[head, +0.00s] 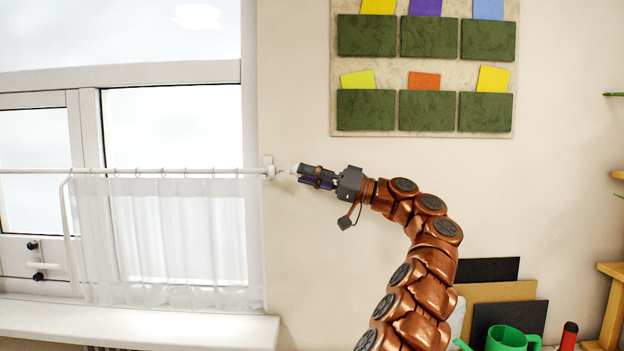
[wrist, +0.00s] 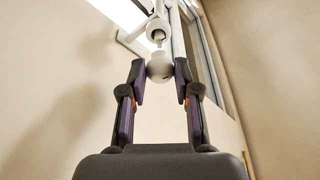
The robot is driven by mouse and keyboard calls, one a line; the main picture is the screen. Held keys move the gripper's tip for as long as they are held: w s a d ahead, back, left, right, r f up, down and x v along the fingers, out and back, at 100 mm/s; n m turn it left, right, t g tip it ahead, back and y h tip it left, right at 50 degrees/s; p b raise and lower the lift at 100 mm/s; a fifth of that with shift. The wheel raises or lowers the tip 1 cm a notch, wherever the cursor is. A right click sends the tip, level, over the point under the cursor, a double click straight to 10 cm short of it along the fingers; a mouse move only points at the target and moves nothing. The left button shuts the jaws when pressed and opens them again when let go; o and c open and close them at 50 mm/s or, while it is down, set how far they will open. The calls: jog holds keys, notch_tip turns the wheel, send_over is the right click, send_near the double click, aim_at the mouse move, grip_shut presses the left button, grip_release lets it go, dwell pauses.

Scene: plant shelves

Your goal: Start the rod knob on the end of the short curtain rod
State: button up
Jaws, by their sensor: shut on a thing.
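The white round rod knob (wrist: 160,68) is held between the two fingertips of my gripper (wrist: 159,80). In the head view my gripper (head: 301,174) points left, just right of the short curtain rod's end. The white short curtain rod (head: 150,171) runs level across the window, its right end at a white wall bracket (head: 269,168). In the wrist view a narrow neck of the knob points at the rod end and bracket (wrist: 157,30), roughly in line. I cannot tell whether the neck touches or has entered the rod end.
A sheer white curtain (head: 175,235) hangs from the rod on rings, above a white sill (head: 140,324). A wall organiser (head: 424,75) with green pockets hangs upper right. A green watering can (head: 507,339) and boards (head: 500,291) stand lower right. The wall around my gripper is bare.

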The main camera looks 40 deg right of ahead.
jog(key=shift+w+a+f+b, duration=0.1)
jog(key=shift+w+a+b, duration=0.2)
jog(key=shift+a, duration=0.15)
jog(key=shift+w+a+b, duration=0.25)
jog(key=shift+a+b, duration=0.05)
jog(key=shift+a, duration=0.15)
dwell(2.9)
jog(key=shift+r+m+h, duration=0.2)
jog(key=shift+m+h, duration=0.2)
jog(key=shift+m, duration=0.8)
jog(key=shift+f, duration=0.1)
jog(key=shift+a+m+h+p, duration=0.1)
jog(key=shift+m+h+p, duration=0.4)
jog(key=shift+m+p, duration=0.65)
jog(key=shift+s+r+m+p, duration=0.1)
jog(key=shift+r+m+p, duration=0.15)
jog(key=shift+m+p, duration=0.25)
jog(key=shift+r+m+h+p, duration=0.1)
jog(key=shift+m+h+p, duration=0.4)
jog(key=shift+m+p, duration=0.9)
jog(key=shift+p, duration=0.35)
